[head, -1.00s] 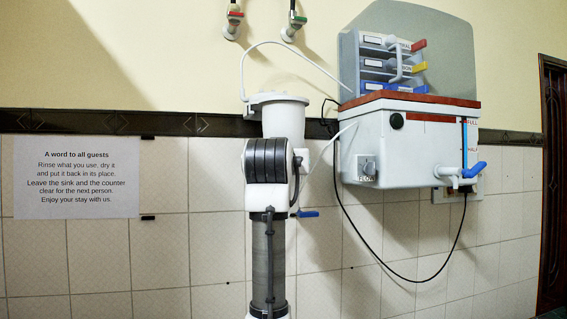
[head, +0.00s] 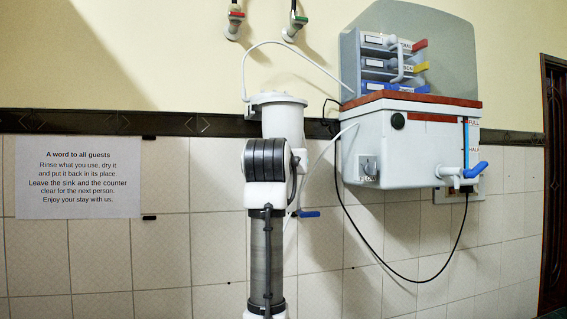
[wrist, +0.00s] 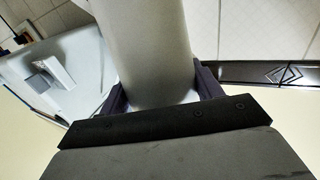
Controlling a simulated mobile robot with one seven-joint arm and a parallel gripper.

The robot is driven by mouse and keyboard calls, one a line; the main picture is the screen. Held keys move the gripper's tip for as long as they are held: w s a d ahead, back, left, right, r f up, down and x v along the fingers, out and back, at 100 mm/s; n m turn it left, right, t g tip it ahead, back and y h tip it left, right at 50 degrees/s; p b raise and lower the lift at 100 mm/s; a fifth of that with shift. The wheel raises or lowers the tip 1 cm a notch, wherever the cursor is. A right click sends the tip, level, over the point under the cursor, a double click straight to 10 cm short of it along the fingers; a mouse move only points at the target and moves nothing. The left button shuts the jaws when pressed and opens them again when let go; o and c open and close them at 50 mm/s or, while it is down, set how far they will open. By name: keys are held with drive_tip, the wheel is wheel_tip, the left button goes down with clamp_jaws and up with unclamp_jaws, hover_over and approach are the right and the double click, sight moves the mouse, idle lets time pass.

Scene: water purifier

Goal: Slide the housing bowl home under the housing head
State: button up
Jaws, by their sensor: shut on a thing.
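The white housing head (head: 278,98) with its wide rim hangs on the wall left of the tank, a thin white tube rising from its left side. A white cylinder, which looks like the housing bowl (head: 283,124), shows directly under it; whether a gap is left between them I cannot tell. My arm hides the lower part. In the wrist view the pale grey bowl (wrist: 153,45) fills the middle. My gripper (wrist: 160,88) is shut on it, one dark finger on each side. The fingertips are hidden from the head view by my arm.
The white tank (head: 415,150) with a red-brown lid and blue-handled tap is on the wall to the right. Stacked cartridges (head: 390,65) sit on its lid. A blue-handled valve (head: 309,214) is close right of my arm. Two taps (head: 294,25) are above. A paper notice (head: 78,177) hangs left.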

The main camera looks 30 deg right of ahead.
drive_tip(key=w+d, duration=0.2)
drive_tip(key=w, duration=0.7)
idle(3.0)
drive_tip(key=o, duration=1.4)
drive_tip(key=shift+d+r, duration=0.1)
drive_tip(key=shift+c, duration=0.2)
drive_tip(key=shift+w+f, duration=0.1)
drive_tip(key=shift+f, duration=0.1)
drive_tip(key=b+v, duration=0.7)
drive_tip(key=v, duration=0.6)
drive_tip(key=shift+s+a+r, duration=0.15)
drive_tip(key=shift+s+a, duration=0.05)
drive_tip(key=shift+s, duration=0.15)
